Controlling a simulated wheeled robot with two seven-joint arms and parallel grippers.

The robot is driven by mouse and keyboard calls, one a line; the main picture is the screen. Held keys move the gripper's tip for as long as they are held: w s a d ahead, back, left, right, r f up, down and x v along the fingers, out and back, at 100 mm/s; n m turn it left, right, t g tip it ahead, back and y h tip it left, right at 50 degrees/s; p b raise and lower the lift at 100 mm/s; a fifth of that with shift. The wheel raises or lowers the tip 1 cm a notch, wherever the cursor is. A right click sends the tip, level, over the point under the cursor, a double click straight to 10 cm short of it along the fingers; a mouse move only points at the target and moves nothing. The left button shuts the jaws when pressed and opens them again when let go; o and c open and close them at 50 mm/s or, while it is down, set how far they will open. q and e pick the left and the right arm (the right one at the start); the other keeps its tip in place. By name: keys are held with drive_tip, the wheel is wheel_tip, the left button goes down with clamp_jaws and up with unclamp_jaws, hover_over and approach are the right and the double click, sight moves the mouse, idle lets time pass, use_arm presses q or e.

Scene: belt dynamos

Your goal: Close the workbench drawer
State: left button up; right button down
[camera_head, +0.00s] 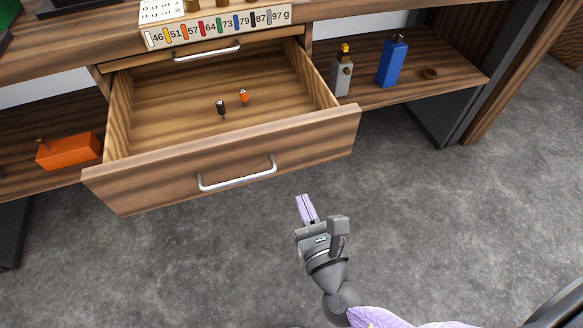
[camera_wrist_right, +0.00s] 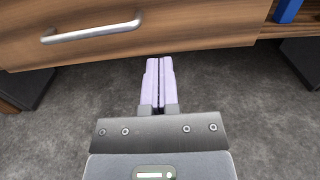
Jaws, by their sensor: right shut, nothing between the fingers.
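The workbench drawer (camera_head: 225,165) is pulled well out, with its wooden front facing me and a silver bar handle (camera_head: 238,181) on it. Two small items, one dark (camera_head: 221,106) and one orange (camera_head: 243,97), stand inside on the drawer floor. My right gripper (camera_head: 306,209) is shut and empty, in front of and below the right part of the drawer front, apart from it in the head view. In the right wrist view its fingers (camera_wrist_right: 158,84) point toward the drawer front (camera_wrist_right: 190,30), just below its lower edge; the handle shows at upper left (camera_wrist_right: 92,30). My left gripper is not in view.
A second, shut drawer handle (camera_head: 207,51) lies behind, above the open drawer. An orange box (camera_head: 68,151) sits on the left shelf. The grey floor in front is clear.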

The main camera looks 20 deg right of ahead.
sight(285, 157)
drive_tip(key=w+b, duration=0.1)
drive_tip(key=w, duration=0.7)
drive_tip(key=shift+w+f, duration=0.1)
drive_tip(key=shift+w, duration=0.55)
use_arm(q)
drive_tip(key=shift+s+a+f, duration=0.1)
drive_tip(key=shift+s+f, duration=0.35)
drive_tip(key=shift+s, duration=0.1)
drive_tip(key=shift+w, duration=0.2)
